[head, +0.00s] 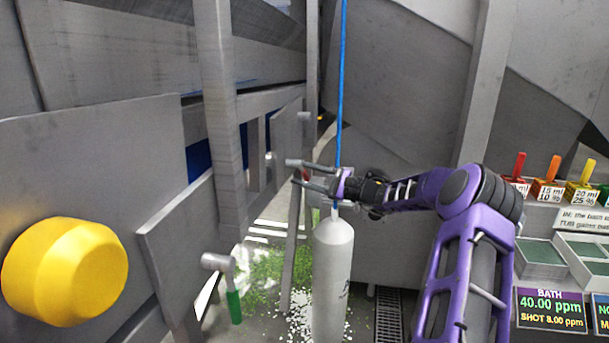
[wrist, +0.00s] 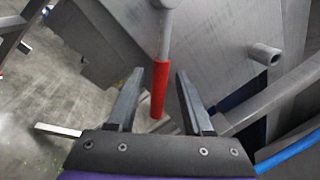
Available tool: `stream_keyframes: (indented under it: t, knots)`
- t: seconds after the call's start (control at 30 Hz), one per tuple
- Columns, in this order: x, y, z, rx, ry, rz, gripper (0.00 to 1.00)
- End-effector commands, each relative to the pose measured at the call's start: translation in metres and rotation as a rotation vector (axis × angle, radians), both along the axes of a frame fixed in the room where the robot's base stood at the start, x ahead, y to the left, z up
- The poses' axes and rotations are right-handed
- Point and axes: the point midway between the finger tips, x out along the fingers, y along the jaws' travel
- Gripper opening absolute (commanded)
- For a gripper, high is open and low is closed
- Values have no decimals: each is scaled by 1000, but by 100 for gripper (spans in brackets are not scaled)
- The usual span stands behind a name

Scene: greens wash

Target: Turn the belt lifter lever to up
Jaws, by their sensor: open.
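A lever with a red grip (wrist: 160,88) shows in the wrist view, its grey arm coming from a pivot at the top edge. My gripper (wrist: 159,74) is open, with one finger on each side of the red grip; I cannot tell whether they touch it. In the head view my gripper (head: 293,172) reaches left toward the machine frame, and the red grip is mostly hidden there. A second lever with a green grip (head: 234,306) hangs down from a grey pivot at lower left. No label shows which one is the belt lifter lever.
A large yellow knob (head: 65,270) sticks out from a grey panel at left. A white cylinder (head: 333,270) hangs under a blue line (head: 340,80) close to my gripper. A grey stub (wrist: 264,54) projects at right in the wrist view. Green bits litter the floor.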

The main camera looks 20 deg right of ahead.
Motion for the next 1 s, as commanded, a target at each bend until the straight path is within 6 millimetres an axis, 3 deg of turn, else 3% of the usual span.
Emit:
stream_keyframes:
  t: [0.27, 0.7, 1.0]
  knots:
    - [-11, -13, -3, 0, 1, -2, 51]
    - [-79, -90, -17, 0, 1, -4, 51]
    - [-110, -124, -24, 0, 0, -1, 51]
